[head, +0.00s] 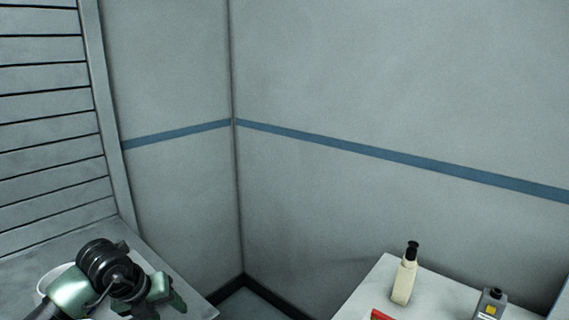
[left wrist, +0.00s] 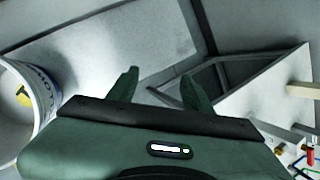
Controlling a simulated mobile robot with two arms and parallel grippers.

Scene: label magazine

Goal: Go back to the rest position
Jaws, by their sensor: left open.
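My left gripper (left wrist: 160,76) shows in the left wrist view with its two green fingers apart and nothing between them. My right gripper is in neither view.
A white round container (left wrist: 42,90) stands left of my left gripper; part of its rim (head: 42,285) shows behind my arm. Walls close off the back.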

